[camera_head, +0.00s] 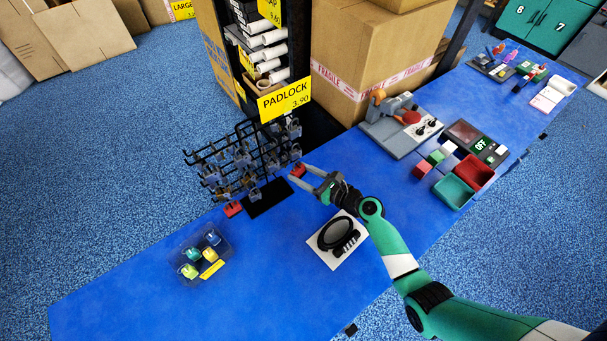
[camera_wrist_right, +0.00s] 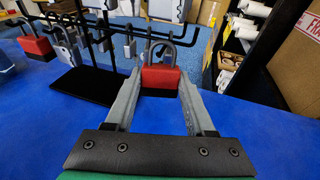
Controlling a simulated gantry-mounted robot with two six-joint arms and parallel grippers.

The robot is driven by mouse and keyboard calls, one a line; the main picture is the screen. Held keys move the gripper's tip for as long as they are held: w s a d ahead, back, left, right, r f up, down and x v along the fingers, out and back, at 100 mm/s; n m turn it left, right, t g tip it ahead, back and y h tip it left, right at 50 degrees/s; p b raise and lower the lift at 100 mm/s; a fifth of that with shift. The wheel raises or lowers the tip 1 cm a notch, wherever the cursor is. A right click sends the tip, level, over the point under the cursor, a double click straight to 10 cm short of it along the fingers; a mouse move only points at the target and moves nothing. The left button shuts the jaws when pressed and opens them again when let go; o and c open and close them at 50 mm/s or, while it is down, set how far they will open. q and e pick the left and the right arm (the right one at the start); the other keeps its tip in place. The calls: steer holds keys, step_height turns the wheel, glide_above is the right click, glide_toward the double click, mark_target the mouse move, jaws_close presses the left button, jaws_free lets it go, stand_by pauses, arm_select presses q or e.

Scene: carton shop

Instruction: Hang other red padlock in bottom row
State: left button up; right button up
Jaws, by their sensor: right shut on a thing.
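My right gripper (camera_head: 312,178) is shut on a red padlock (camera_head: 298,170), just right of the black wire rack (camera_head: 243,132). In the right wrist view the held padlock (camera_wrist_right: 160,76) sits upright between the fingertips (camera_wrist_right: 160,82), shackle up, close in front of a rack hook; whether the shackle touches the hook cannot be told. Another red padlock (camera_head: 233,209) is at the rack's lower left; it also shows in the wrist view (camera_wrist_right: 36,46), shackle up. Several grey padlocks (camera_head: 243,160) hang on the rack's hooks. My left gripper is out of view.
The rack's black base (camera_head: 268,198) stands on the blue table (camera_head: 150,290). A clear tray (camera_head: 205,256) of coloured padlocks lies front left. A white card with a round black item (camera_head: 338,236) lies below my right arm. Large cartons (camera_head: 365,50) stand behind.

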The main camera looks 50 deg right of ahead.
stand_by(0.4)
steer(key=o, duration=1.3)
steer(key=p+v, duration=0.3)
steer(key=v, duration=0.7)
steer(key=shift+s+d+r, duration=0.1)
steer(key=shift+s+r, duration=0.05)
steer(key=shift+s, duration=0.65)
steer(key=shift+r, duration=0.1)
